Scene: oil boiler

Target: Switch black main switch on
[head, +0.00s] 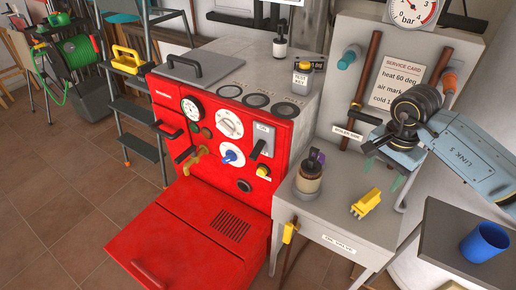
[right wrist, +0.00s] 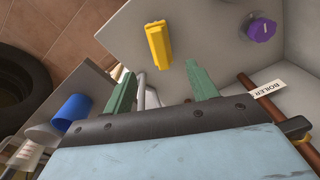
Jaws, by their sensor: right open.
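The red boiler (head: 225,150) stands at the centre of the head view. On the right of its front panel is a grey switch plate marked ON, with a black switch lever (head: 255,148) slanting down to the left below the mark. My right gripper (head: 384,173) is well to the right of the boiler, above the grey side table. It is open and empty, apart from the switch. Its two green fingers also show spread apart in the right wrist view (right wrist: 161,88). The switch is not in the right wrist view. My left gripper is not in view.
Upright pipes and a service card (head: 402,80) are behind. A blue cup (head: 484,242) stands on a dark surface at right. The red lower door juts forward.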

